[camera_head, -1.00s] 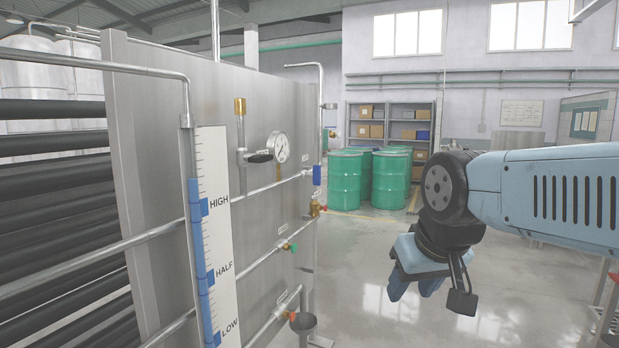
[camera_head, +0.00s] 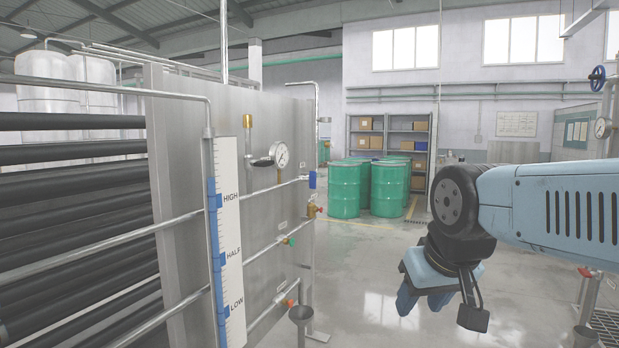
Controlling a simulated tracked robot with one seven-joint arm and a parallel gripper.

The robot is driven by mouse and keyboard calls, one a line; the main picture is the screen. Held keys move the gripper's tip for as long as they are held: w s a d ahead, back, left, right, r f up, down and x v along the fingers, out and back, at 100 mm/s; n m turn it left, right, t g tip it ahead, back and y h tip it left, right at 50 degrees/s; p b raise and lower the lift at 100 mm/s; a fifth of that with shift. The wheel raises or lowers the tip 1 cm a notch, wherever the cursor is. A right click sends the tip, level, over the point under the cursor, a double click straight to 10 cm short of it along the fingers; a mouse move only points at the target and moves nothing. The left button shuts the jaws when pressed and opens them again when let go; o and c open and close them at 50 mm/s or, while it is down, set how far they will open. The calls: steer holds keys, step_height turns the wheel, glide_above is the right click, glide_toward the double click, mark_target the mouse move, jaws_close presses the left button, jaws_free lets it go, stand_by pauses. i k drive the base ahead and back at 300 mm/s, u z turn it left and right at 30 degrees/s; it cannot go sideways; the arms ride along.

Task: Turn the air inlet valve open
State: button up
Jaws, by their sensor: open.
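Several small valves sit on the pipes along the steel panel (camera_head: 230,130). There is a blue-handled valve (camera_head: 312,180), a brass valve with a red handle (camera_head: 313,210), a green-handled valve (camera_head: 289,241) and an orange-red-handled valve (camera_head: 289,303). Their labels are too small to read, so I cannot tell which is the air inlet valve. My gripper (camera_head: 422,302) hangs at the right, pointing down. It is open and empty, well apart from the panel and its valves.
A level gauge (camera_head: 230,240) marked HIGH, HALF and LOW stands at the panel's near edge. A round dial gauge (camera_head: 279,155) is on the panel. A funnel (camera_head: 301,315) stands low beside it. Green drums (camera_head: 345,188) stand behind. The floor between panel and arm is clear.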

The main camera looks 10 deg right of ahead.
mark_target(312, 179)
steer(key=z, duration=0.2)
steer(key=i, duration=1.4)
steer(key=u, duration=0.3)
